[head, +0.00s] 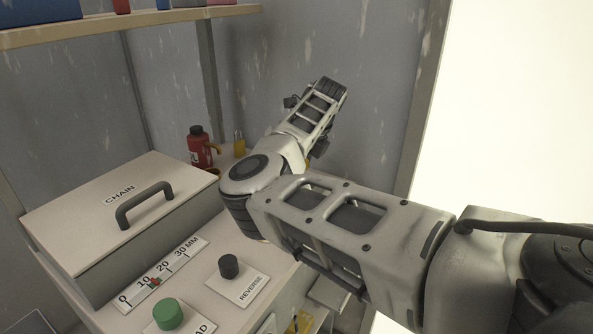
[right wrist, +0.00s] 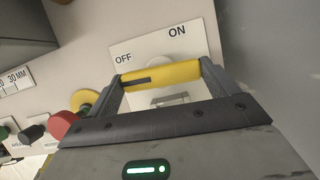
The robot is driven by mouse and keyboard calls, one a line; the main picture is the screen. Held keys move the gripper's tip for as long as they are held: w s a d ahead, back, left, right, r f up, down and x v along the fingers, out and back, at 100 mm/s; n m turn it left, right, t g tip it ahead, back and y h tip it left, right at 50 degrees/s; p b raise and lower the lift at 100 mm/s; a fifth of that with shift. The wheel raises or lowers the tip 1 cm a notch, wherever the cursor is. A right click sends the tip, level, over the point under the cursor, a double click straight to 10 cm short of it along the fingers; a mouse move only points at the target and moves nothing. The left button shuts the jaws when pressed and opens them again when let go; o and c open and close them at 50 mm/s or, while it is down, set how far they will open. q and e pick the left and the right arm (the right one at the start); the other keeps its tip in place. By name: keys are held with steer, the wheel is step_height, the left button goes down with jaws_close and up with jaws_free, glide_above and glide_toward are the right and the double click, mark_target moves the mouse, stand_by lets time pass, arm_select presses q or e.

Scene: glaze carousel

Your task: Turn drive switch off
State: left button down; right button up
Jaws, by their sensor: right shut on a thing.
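The drive switch shows in the right wrist view as a yellow handle (right wrist: 178,73) in front of a pale plate (right wrist: 203,42) lettered OFF and ON. My right gripper (right wrist: 160,76) is shut on this yellow handle, with one dark finger at each end of it. The handle lies below both words; I cannot tell which setting it is at. A pale round part behind it is partly covered. In the head view my right arm reaches across from the right and hides the switch. My left gripper is not in view.
In the wrist view a red button (right wrist: 62,124) with a yellow collar is left of the switch. The head view shows the CHAIN box (head: 75,212), a green button (head: 168,314), the dark REVERSE knob (head: 229,267) and a red bottle (head: 199,147).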

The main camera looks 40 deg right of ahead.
steer(key=shift+n, duration=0.3)
stand_by(0.4)
steer(key=o, duration=0.8)
steer(key=shift+r, duration=0.25)
steer(key=v, duration=1)
steer(key=b+v, duration=0.1)
steer(key=v, duration=0.4)
steer(key=shift+s+d+r, duration=0.2)
steer(key=shift+d+r, duration=0.05)
steer(key=shift+d, duration=0.05)
